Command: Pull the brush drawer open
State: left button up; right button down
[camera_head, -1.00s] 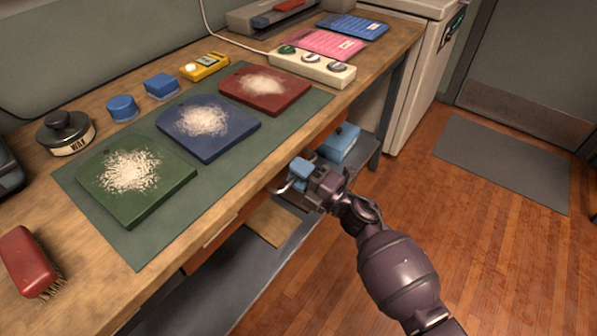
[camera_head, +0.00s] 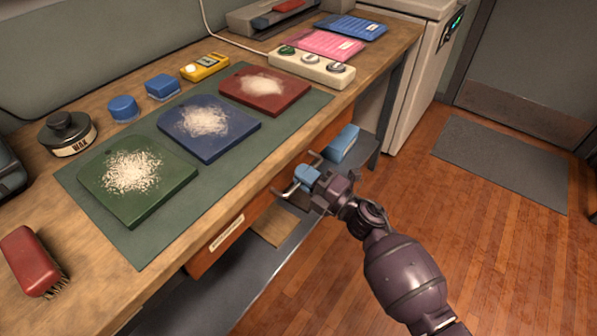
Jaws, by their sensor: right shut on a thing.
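The brush drawer (camera_head: 212,256) has an orange-brown wooden front with a pale label, under the front edge of the workbench. Its front stands a little out past the bench edge. The drawer's inside is hidden under the bench top. The metal bar handle (camera_head: 287,191) sticks out from the front. My right gripper (camera_head: 304,178), with blue fingertips, is shut on the handle near its middle. My left gripper is not in view.
The wooden workbench (camera_head: 110,259) carries green, blue and red boards with white powder, a red brush (camera_head: 31,262), a wax tin (camera_head: 67,134) and a switch box (camera_head: 311,68). A blue box (camera_head: 343,143) sits on the lower shelf.

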pick_arm(q)
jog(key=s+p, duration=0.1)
jog(key=p, duration=0.1)
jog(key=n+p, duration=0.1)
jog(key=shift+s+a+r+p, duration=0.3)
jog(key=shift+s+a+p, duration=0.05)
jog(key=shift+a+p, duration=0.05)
pick_arm(e)
jog(key=r+v, duration=0.2)
jog(key=v, duration=1.2)
jog(key=r+v, duration=0.3)
jog(key=v, duration=1.1)
jog(key=shift+s+d+r, duration=0.2)
jog(key=shift+s+d, duration=0.35)
jog(key=shift+d, duration=0.1)
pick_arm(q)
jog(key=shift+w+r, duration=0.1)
pick_arm(e)
jog(key=c, duration=1.2)
grip_release()
jog(key=v, duration=1)
jog(key=shift+s+d, duration=0.25)
jog(key=shift+d, duration=0.05)
